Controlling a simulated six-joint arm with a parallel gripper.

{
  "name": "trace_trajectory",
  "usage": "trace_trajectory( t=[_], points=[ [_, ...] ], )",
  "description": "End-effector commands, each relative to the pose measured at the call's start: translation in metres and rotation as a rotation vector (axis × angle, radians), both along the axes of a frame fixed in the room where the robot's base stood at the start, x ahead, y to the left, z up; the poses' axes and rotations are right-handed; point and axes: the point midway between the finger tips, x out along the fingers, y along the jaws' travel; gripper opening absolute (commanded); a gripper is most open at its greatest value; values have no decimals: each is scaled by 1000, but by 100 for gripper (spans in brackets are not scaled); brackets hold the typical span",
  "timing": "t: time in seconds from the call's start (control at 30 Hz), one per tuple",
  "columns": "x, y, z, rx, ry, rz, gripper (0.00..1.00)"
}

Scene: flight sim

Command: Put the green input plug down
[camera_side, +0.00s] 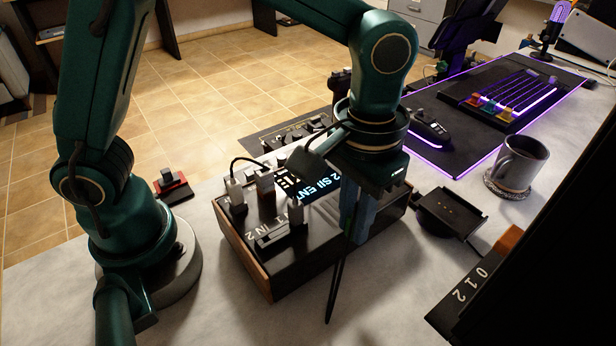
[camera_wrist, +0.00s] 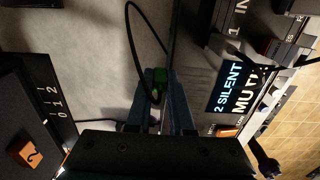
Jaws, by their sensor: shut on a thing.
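My gripper (camera_side: 357,232) is over the front right of the black box with wooden ends (camera_side: 290,255). It points down and its blue fingers are shut on the green plug (camera_wrist: 160,78). In the wrist view the plug shows between the fingertips with a black cable (camera_wrist: 134,35) looping from it. In the side view the fingers hide the plug, and a dark cable (camera_side: 336,290) hangs below them in front of the box. I cannot tell whether the plug touches anything.
A black cradle (camera_side: 450,212) and a mug (camera_side: 521,160) stand to the right. A dark panel marked 0 1 2 (camera_side: 480,285) is at front right. Grey table in front of the box is clear.

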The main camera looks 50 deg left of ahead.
Motion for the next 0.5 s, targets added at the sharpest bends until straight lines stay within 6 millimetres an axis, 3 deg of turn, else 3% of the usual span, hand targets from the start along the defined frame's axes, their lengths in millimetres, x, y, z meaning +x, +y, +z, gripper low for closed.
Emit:
trace_trajectory(
  t=[0.2, 0.37, 0.5],
  points=[
    [-8, -36, -22, 1, 1, -4, 0],
    [-9, -43, -29, 1, 2, 0, 0],
    [-10, -42, -49, 3, 4, 1, 0]
  ],
)
